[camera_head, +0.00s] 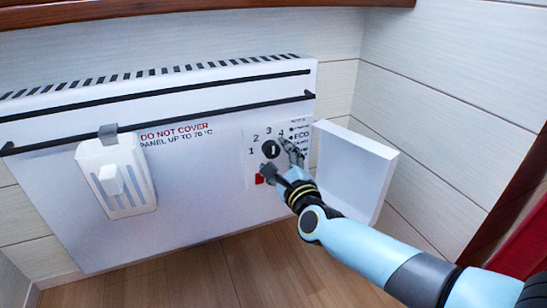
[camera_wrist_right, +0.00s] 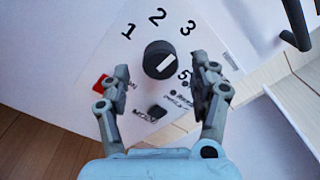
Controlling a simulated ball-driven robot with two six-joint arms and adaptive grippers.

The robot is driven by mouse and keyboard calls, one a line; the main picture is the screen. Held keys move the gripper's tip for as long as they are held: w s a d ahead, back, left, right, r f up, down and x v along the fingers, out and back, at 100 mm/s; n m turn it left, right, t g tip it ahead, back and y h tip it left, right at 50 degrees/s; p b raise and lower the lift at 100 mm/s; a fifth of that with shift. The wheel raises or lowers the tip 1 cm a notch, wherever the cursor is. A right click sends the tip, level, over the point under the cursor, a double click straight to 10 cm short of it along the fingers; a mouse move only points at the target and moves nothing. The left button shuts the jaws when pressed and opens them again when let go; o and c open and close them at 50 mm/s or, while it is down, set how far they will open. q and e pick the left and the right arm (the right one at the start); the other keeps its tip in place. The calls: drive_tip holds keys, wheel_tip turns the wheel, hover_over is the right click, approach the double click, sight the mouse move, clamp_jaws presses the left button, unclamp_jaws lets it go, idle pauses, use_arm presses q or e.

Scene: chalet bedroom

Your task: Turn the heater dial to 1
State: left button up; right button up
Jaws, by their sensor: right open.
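The heater dial (camera_head: 270,149) is a round black knob with a white mark, on the white panel at the heater's right end. In the right wrist view the dial (camera_wrist_right: 150,52) sits just beyond the fingertips, with 1, 2 and 3 printed around it. Its white mark slants to the upper right there, towards the 3 side; the exact setting is hard to tell. My right gripper (camera_head: 280,162) is open in front of the dial, and in the wrist view its fingers (camera_wrist_right: 165,76) stand apart on either side, with clear gaps. The 4 is hidden there. My left gripper is not in view.
The white heater (camera_head: 200,190) hangs on a pale plank wall. An open white flap (camera_head: 355,170) stands right of the dial, close to my right arm. A white container (camera_head: 115,175) hangs from the heater's front rail. A red button (camera_wrist_right: 101,83) sits beside the left finger.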

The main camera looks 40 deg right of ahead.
drive_tip(key=shift+x, duration=1.2)
drive_tip(key=c, duration=1.2)
